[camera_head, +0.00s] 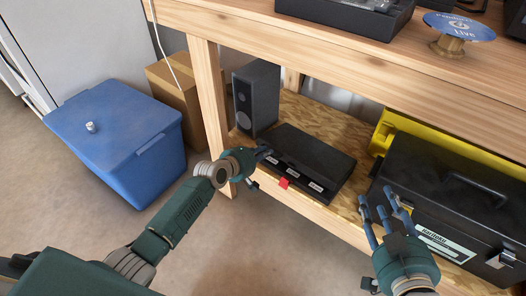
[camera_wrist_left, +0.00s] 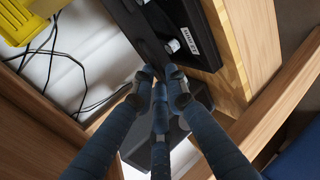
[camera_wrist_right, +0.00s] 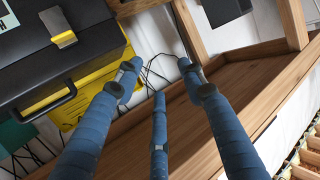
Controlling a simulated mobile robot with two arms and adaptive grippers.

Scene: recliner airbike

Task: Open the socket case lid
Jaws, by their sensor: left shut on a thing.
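The socket case (camera_head: 312,150) is a flat black case on the lower shelf of the wooden workbench. Its front has white labels and a red tab (camera_head: 284,183), and its lid looks closed. My left gripper (camera_head: 263,154) is at the case's left front corner, shut on its edge. In the left wrist view the fingertips (camera_wrist_left: 160,78) meet at the corner of the case (camera_wrist_left: 190,12); the exact contact is partly hidden by the fingers. My right gripper (camera_head: 383,212) is open and empty, in front of the black toolbox, right of the socket case.
A speaker (camera_head: 256,97) stands behind the case's left end. The black toolbox (camera_head: 450,190) and a yellow case (camera_head: 440,133) fill the shelf's right side. The bench top (camera_head: 300,42) overhangs the shelf. A bench leg (camera_head: 208,100) and blue bin (camera_head: 125,150) are left.

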